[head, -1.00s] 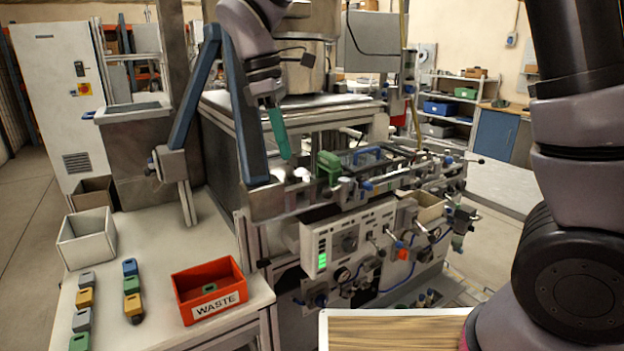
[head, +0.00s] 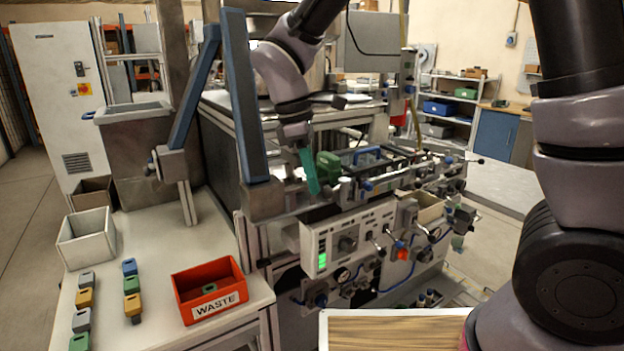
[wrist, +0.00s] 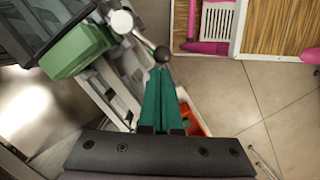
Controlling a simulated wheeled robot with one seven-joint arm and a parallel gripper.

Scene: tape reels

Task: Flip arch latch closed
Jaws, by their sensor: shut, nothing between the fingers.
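My gripper (head: 309,172), with teal-green fingers, points down at the front left of the machine, just left of a green block (head: 328,166). The fingers are together and empty. In the wrist view the closed fingertips (wrist: 161,72) are close to a lever with a black ball knob (wrist: 162,54) and a white round end (wrist: 121,21). I cannot tell whether the fingers touch it. The green block also shows in the wrist view (wrist: 78,48), left of the fingers. I cannot tell for certain which part is the arch latch.
A blue upright bar (head: 244,100) stands left of my gripper. A control panel (head: 347,238) with knobs and hoses is below it. A red waste bin (head: 209,290) and several coloured blocks are on the white table (head: 165,335). A wooden-topped board (head: 395,330) is in front.

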